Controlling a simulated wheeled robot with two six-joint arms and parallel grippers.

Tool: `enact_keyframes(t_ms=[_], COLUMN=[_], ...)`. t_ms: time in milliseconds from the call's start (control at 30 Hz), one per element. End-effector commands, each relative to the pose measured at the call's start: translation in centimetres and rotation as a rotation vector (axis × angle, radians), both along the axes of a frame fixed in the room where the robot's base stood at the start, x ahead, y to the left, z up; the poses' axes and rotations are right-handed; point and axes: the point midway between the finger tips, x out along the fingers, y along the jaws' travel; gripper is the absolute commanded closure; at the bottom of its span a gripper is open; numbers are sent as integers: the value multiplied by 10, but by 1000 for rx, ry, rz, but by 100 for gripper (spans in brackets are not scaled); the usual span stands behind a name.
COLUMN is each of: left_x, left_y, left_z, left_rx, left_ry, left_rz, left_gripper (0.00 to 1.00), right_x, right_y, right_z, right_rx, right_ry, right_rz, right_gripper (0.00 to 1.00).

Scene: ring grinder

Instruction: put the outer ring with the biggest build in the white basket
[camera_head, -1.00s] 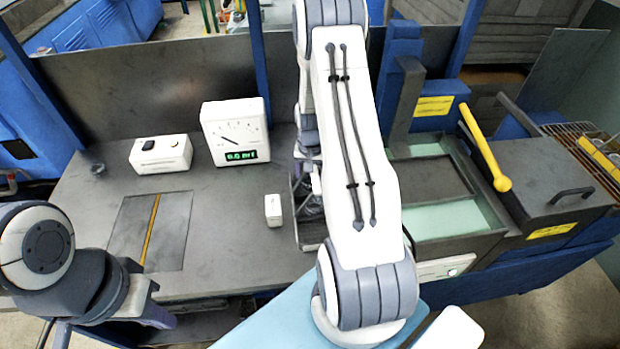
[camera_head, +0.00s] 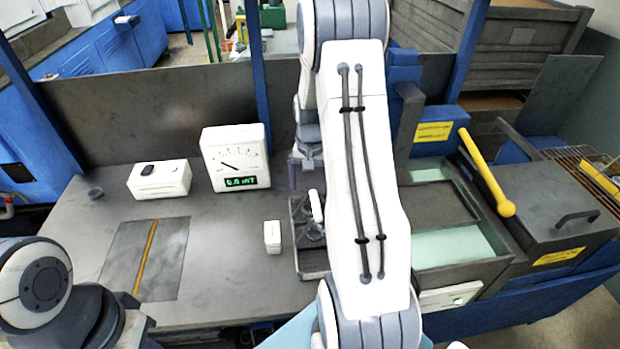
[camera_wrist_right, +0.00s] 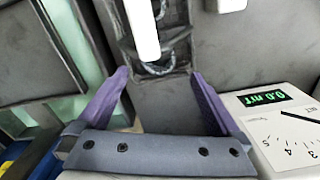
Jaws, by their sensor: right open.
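A dark tray (camera_head: 314,273) stands on the bench, partly hidden by my right arm. Metal rings (camera_head: 312,233) lie in it; a ring (camera_wrist_right: 157,68) also shows in the right wrist view, partly covered by a white bar. I cannot tell which ring has the biggest build. My right gripper (camera_wrist_right: 165,95) has its purple fingers wide apart with nothing between them. In the head view it (camera_head: 301,172) is above the bench behind the tray, mostly hidden by the arm. My left arm is at the lower left, its gripper out of view. I see no white basket.
A white meter (camera_head: 235,158) with a green display stands behind the tray to the left. A white box (camera_head: 160,179) and a small white block (camera_head: 272,237) are on the bench. A machine with a yellow handle (camera_head: 487,172) is at the right.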

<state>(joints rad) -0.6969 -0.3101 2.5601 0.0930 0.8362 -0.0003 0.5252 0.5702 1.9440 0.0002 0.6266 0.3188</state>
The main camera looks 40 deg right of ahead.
Motion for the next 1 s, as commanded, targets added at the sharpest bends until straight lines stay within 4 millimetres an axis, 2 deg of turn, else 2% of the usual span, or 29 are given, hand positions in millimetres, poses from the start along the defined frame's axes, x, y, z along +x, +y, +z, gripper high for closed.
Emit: enact_keyframes(t_ms=[100, 200, 433, 500, 567, 667, 767, 800, 867, 900, 1000], left_x=[0, 0, 0, 0, 0, 0, 0, 0, 0, 0, 0], left_y=[0, 0, 0, 0, 0, 0, 0, 0, 0, 0, 0], left_z=[-5, -6, -6, -6, -6, -6, -6, -6, -6, -6, -6], left_rx=[0, 0, 0, 0, 0, 0, 0, 0, 0, 0, 0], left_ry=[0, 0, 0, 0, 0, 0, 0, 0, 0, 0, 0], left_rz=[0, 0, 0, 0, 0, 0, 0, 0, 0, 0, 0], left_gripper=[100, 100, 100, 100, 100, 100, 100, 100, 100, 100, 100], right_x=[1, 0, 0, 1, 4, 7, -2, -12, -32, -49, -96], right_y=[-1, -1, 0, 7, 22, 68, 138, 170, 212, 238, 288], right_z=[20, 30, 38, 40, 45, 60, 80, 88, 99, 105, 115], right_rx=[-2, -1, 1, 1, 1, 3, 8, 11, 17, 23, 36], right_ry=[-3, -2, 1, -1, -4, -13, -24, -30, -38, -41, -51], right_rz=[0, -1, 0, 19, 62, 189, 394, 494, 642, 739, 979], right_gripper=[0, 0, 0, 0, 0, 0, 0, 0, 0, 0, 0])
